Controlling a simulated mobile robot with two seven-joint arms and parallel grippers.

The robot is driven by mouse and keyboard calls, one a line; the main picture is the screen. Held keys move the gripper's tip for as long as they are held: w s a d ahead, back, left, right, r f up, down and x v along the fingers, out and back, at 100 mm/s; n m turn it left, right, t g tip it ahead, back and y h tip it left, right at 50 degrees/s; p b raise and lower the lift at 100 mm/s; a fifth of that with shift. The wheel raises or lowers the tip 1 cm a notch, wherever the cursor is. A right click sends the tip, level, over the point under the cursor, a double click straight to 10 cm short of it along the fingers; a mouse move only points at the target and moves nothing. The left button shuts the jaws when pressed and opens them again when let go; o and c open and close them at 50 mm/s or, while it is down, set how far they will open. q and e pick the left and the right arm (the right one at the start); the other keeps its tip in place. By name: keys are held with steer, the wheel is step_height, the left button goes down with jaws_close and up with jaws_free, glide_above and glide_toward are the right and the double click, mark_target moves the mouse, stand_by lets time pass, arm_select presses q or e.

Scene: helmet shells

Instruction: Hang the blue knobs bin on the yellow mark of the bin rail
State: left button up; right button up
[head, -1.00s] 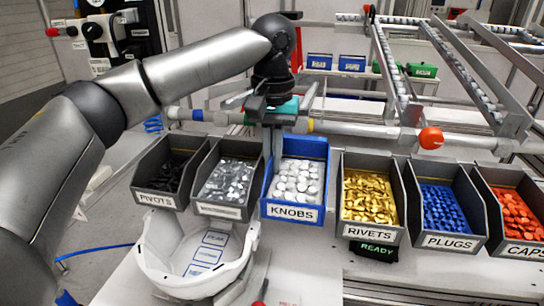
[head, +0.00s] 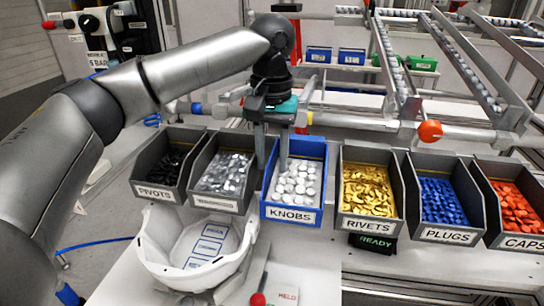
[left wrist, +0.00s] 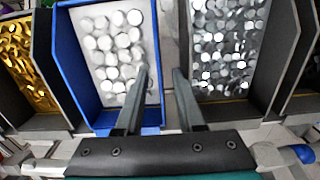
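The blue knobs bin (head: 291,214), filled with white round knobs, sits upright in the row between the grey bin of silver parts and the rivets bin. The bin rail (head: 360,123) runs behind the row, with a yellow mark (head: 310,118) just behind the blue bin. I cannot tell whether the bin's back is hooked on the rail. My left gripper (head: 272,166) is open, its fingers apart on either side of the bin's left wall. In the left wrist view one finger is over the knobs, the other towards the grey bin, and the blue wall (left wrist: 68,62) shows.
Grey bins of pivots (head: 157,193), silver parts (head: 216,205), rivets (head: 367,225), plugs (head: 447,237) and caps (head: 523,243) flank the blue bin closely. A white helmet shell (head: 165,255) lies in front.

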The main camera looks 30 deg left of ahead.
arm_select(q)
step_height(320, 180, up, 15)
steer(key=p, duration=0.4)
steer(key=shift+r, duration=0.15)
